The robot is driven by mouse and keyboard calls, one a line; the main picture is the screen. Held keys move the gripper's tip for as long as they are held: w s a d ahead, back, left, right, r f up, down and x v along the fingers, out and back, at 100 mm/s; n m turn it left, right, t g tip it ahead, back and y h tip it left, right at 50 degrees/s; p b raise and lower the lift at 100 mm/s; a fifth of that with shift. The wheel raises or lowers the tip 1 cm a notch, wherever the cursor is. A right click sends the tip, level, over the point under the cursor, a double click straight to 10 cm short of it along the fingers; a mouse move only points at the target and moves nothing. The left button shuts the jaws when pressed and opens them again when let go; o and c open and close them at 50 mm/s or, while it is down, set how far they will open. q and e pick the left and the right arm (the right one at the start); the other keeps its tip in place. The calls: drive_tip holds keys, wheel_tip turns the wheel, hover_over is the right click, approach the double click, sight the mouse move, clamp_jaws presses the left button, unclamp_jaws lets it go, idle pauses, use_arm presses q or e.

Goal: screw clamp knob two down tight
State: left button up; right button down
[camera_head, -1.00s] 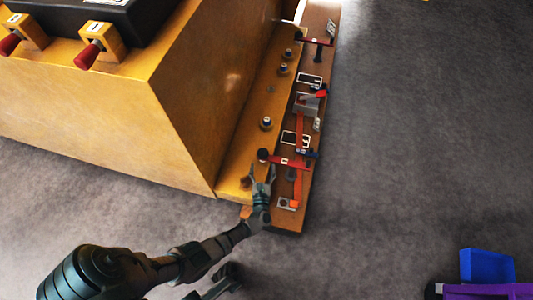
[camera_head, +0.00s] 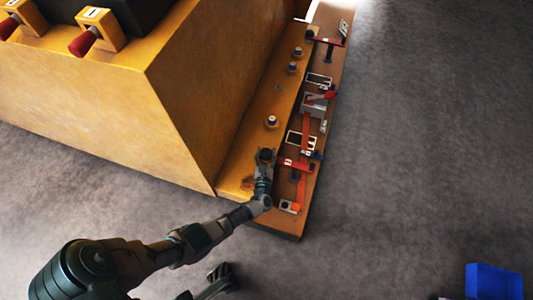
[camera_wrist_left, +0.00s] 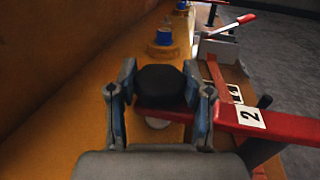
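Clamp knob two is a black round knob (camera_wrist_left: 161,87) at the end of a red clamp arm (camera_wrist_left: 245,121) labelled 2. In the head view the knob (camera_head: 265,155) is near the front end of the board. My left gripper (camera_head: 265,163) is at the knob. In the left wrist view its fingers (camera_wrist_left: 161,92) stand on both sides of the knob, and their tips appear to touch it. The knob's lower part and its screw are hidden. A dark part at the bottom of the head view may be my right gripper (camera_head: 220,275); its fingers are unclear.
A second red clamp (camera_head: 328,41) stands at the far end. A grey block with a red-handled lever (camera_head: 315,102) lies between the clamps. Blue-topped studs (camera_head: 271,122) line the yellow ledge beside a tall yellow wall (camera_head: 190,90). A blue bin (camera_head: 493,282) is at lower right.

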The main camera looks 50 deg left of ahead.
use_arm(q)
drive_tip(key=shift+f+m+h, duration=0.1)
drive_tip(key=shift+m+h, duration=0.2)
drive_tip(key=shift+a+m+t+h+b, duration=0.1)
drive_tip(key=shift+m+t+h+b, duration=0.5)
drive_tip(key=shift+m+t+h, duration=1)
drive_tip(key=shift+t+h, duration=0.1)
drive_tip(key=shift+h, duration=0.5)
drive_tip(key=shift+m+t+h, duration=0.7)
drive_tip(key=shift+m+h, duration=1.1)
drive_tip(key=shift+h, duration=0.9)
drive_tip(key=o, duration=1.2)
